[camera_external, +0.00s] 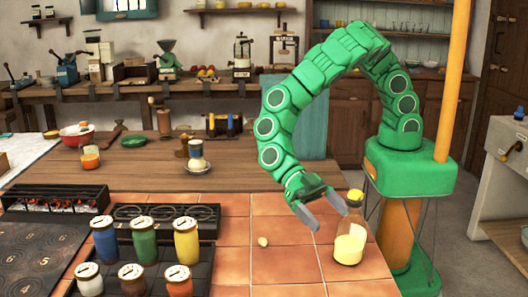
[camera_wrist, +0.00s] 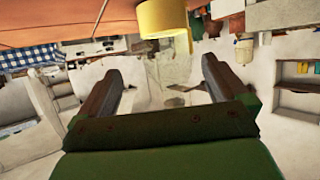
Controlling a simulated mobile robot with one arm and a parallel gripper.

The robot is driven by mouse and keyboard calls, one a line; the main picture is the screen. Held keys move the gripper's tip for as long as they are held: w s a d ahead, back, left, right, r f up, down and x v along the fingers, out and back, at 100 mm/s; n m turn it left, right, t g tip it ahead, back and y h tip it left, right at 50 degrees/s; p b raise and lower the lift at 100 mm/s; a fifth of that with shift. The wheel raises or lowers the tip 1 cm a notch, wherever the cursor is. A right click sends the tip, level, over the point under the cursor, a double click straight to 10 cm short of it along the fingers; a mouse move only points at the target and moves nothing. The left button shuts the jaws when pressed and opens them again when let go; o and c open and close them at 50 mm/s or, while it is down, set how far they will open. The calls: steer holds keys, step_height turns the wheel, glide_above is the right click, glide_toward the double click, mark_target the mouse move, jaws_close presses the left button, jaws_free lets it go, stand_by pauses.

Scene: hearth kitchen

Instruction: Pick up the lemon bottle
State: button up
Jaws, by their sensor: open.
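The lemon bottle (camera_external: 350,240) stands upright on the tiled counter near its right edge. It is clear, with a yellow cap and pale yellow contents or label low down. My gripper (camera_external: 320,213) is open and empty, just left of the bottle's upper part, with one finger overlapping its neck in the external view. I cannot tell whether they touch. In the wrist view my gripper's two fingers (camera_wrist: 160,85) are spread apart. The yellow cap (camera_wrist: 162,18) shows at the top of that view, beyond the fingertips; the clear body is hard to make out.
A small pale round item (camera_external: 263,241) lies on the tiles left of the bottle. A rack of several colored jars (camera_external: 145,250) stands at the left front. A stacked jar (camera_external: 197,157) stands behind on the wood. Tiles between rack and bottle are mostly free.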

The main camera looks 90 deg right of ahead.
mark_target(361, 247)
steer(key=shift+s+a+f+g, duration=0.25)
steer(key=shift+s+g, duration=0.05)
steer(key=shift+s, duration=0.25)
steer(key=shift+f+x, duration=0.2)
steer(key=shift+x, duration=3.3)
steer(key=shift+d, duration=0.1)
steer(key=c, duration=1.4)
